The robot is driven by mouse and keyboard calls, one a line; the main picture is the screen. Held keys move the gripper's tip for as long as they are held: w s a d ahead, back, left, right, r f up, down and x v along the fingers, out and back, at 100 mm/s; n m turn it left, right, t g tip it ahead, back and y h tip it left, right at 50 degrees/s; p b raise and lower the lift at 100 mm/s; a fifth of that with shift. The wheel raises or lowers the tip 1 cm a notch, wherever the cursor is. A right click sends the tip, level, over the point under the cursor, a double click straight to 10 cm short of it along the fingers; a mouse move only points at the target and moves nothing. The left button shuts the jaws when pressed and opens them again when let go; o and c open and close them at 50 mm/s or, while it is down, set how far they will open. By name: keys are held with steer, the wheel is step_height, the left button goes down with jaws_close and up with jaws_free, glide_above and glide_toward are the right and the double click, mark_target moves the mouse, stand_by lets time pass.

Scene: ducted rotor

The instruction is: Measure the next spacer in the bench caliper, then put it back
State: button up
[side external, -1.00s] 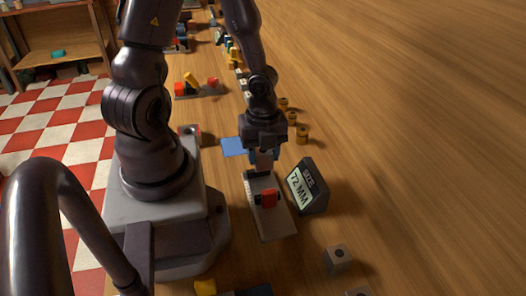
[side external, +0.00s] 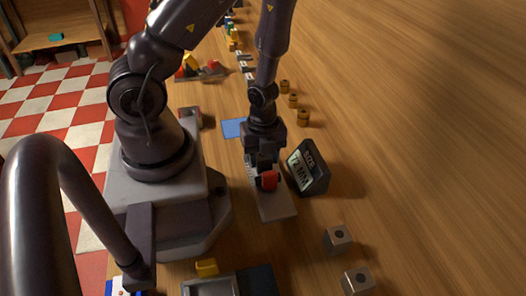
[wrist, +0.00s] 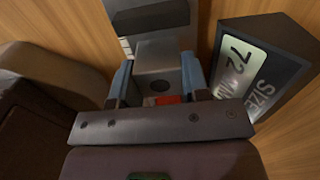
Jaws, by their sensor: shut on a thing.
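The bench caliper (side external: 277,208) is a grey bar with a red sliding part (side external: 269,180), and a dark jaw (wrist: 150,18) shows at the top of the wrist view. My gripper (wrist: 158,88) is shut on a grey spacer (wrist: 157,74) with a dark round hole, blue fingers on either side. The spacer is over or in the caliper; whether it touches the jaws I cannot tell. In the side view my gripper (side external: 264,162) hides it.
Two grey blocks with holes, one nearer the caliper (side external: 337,238) and one at the front (side external: 357,281), stand at the right. Three brass cylinders (side external: 293,101) stand behind the display. A blue square (side external: 234,128) lies behind the caliper. A dark tray (side external: 228,283) is in front.

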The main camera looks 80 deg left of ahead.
stand_by(0.3)
steer(key=o, duration=1)
steer(key=shift+o, duration=0.2)
steer(key=shift+r, duration=0.1)
